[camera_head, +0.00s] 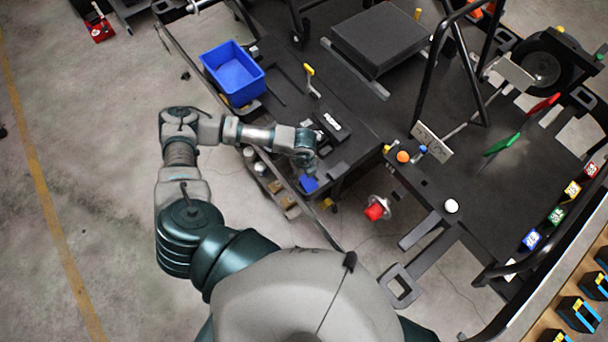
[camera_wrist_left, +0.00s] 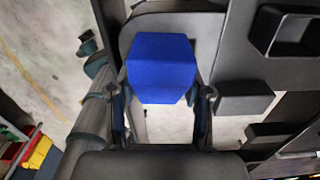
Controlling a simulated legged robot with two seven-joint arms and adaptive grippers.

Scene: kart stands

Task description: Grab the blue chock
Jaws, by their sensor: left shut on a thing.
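The blue chock (camera_wrist_left: 160,68) is a solid blue block between the two fingers of my left gripper (camera_wrist_left: 162,105) in the left wrist view. The fingers are shut on its sides. In the head view the chock (camera_head: 309,184) shows as a small blue patch just below my left gripper (camera_head: 305,165), beside the kart's dark frame. The gripper's fingers are small and partly hidden there. My right gripper does not show in either view.
A blue bin (camera_head: 234,73) sits on the kart stand at the upper left. Several blue-and-black items stand at the lower right.

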